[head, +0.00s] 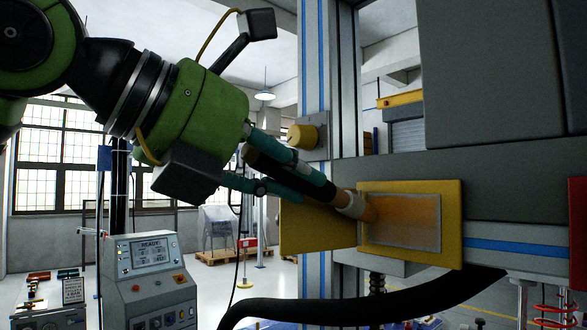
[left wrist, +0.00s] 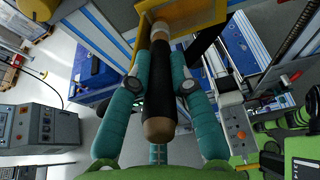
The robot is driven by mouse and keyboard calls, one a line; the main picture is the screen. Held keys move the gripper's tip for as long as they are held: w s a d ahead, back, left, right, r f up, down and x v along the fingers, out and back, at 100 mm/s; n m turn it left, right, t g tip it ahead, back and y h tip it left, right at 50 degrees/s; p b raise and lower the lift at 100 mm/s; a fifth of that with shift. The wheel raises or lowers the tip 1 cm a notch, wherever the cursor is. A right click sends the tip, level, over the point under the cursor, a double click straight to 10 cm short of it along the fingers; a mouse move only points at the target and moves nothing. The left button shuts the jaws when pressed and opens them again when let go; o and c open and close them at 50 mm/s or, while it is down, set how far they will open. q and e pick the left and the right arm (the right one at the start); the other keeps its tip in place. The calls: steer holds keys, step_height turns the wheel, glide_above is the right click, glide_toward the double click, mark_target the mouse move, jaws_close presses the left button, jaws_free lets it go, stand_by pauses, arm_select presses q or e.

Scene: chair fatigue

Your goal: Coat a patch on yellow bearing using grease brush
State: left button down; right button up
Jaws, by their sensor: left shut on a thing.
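My left gripper (head: 308,186) comes in from the upper left, with its teal fingers shut on the dark handle of the grease brush (head: 275,172). The brush points right and slightly down, and its pale head appears to touch the left side of a grey-framed patch (head: 412,222) on the yellow bearing (head: 451,205). The patch has an orange-brown tint. In the left wrist view, the brush (left wrist: 158,98) lies between both fingers (left wrist: 162,62), its far end at the yellow bearing (left wrist: 212,14). The bristle tips are hard to make out. My right gripper is out of view.
A grey beam (head: 500,165) and upright column (head: 314,60) surround the bearing. A round yellow knob (head: 303,136) sits above left. A black hose (head: 350,308) curves below. A control console (head: 150,280) reading READY stands lower left. Open floor lies behind.

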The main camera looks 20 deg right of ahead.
mark_target(252, 167)
arm_select(q)
steer(key=a+b, duration=0.1)
steer(key=a, duration=0.1)
steer(key=s+a, duration=0.1)
steer(key=a, duration=0.1)
steer(key=shift+s+b, duration=0.2)
steer(key=shift+b, duration=0.15)
steer(key=shift+s+a, duration=0.35)
steer(key=shift+a, duration=0.5)
steer(key=a, duration=0.1)
steer(key=s+a+b, duration=0.1)
steer(key=shift+a, duration=0.4)
steer(key=shift+d, duration=0.1)
stand_by(0.9)
